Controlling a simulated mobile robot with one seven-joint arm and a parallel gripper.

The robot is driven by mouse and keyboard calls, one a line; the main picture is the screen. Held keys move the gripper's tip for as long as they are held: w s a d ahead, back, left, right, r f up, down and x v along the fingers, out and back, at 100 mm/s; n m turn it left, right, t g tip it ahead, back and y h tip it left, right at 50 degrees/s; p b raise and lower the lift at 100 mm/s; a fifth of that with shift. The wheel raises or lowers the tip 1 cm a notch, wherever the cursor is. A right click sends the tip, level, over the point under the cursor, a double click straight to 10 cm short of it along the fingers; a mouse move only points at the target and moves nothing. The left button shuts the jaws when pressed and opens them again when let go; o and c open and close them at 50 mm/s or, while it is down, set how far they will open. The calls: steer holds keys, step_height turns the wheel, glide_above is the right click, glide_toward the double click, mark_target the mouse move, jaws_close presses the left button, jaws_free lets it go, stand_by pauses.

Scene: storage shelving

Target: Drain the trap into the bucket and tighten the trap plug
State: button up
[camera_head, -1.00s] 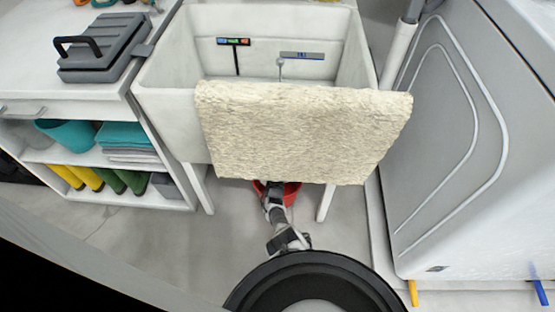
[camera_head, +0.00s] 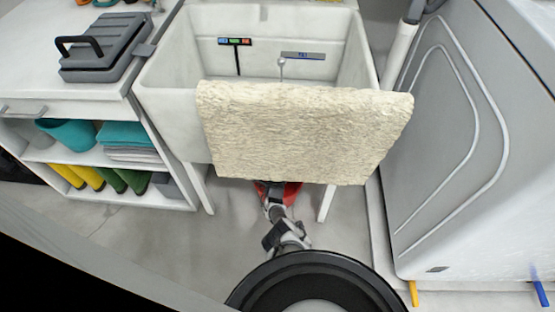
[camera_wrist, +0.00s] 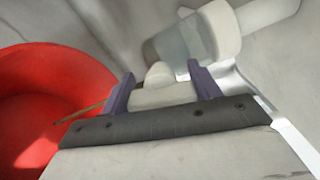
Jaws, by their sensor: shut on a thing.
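In the wrist view, my gripper (camera_wrist: 165,82) has its two purple fingers on either side of a small pale rounded piece, which looks like the trap plug (camera_wrist: 159,74). Right behind it is the trap (camera_wrist: 185,45), a whitish body with a translucent grey part, tilted. The red bucket (camera_wrist: 62,62) stands at the left of the wrist view, beside my gripper. In the head view the bucket (camera_head: 293,193) shows partly under the sink, behind my arm. The trap, plug and fingers are hidden there by the hanging cloth.
A beige cloth (camera_head: 300,130) hangs over the front of the white sink (camera_head: 170,112). The sink's legs (camera_head: 327,202) stand on both sides of my arm. A shelf unit (camera_head: 165,200) is at left and a grey-white appliance (camera_head: 440,150) at right. A thin brown stick (camera_wrist: 82,113) lies near the bucket.

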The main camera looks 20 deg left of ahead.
steer(key=shift+n, duration=0.4)
steer(key=o, duration=1)
steer(key=p+v, duration=0.7)
steer(key=v, duration=0.7)
steer(key=shift+w+p, duration=0.1)
steer(key=shift+p, duration=0.25)
